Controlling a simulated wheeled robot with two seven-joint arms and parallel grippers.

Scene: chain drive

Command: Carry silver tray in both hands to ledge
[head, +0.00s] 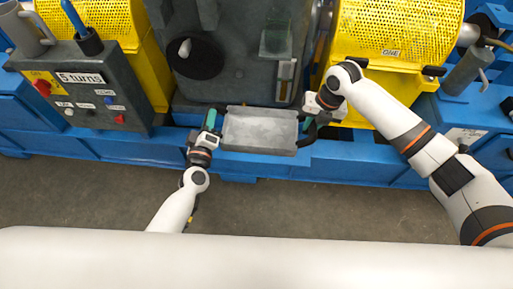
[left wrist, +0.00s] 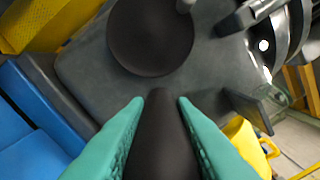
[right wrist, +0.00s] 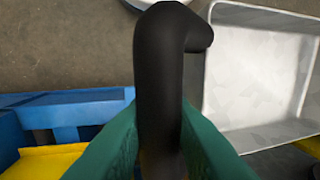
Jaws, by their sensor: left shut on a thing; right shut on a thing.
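The silver tray (head: 260,130) is level or nearly so in the head view, in front of the grey machine housing and over the blue base. I cannot tell whether it touches anything below. My left gripper (head: 212,120) is shut on its left handle, a dark bar between the teal fingers in the left wrist view (left wrist: 162,125). My right gripper (head: 308,123) is shut on the right black handle, which fills the middle of the right wrist view (right wrist: 158,90). The tray's pale inside (right wrist: 262,70) looks empty there. I cannot tell which surface is the ledge.
The grey housing (head: 225,80) stands behind the tray, with a dark round disc (head: 200,60). Yellow perforated guards (head: 395,40) flank it. A grey control box (head: 88,95) stands at left. The blue base (head: 340,168) runs across; the floor (head: 90,195) in front is clear.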

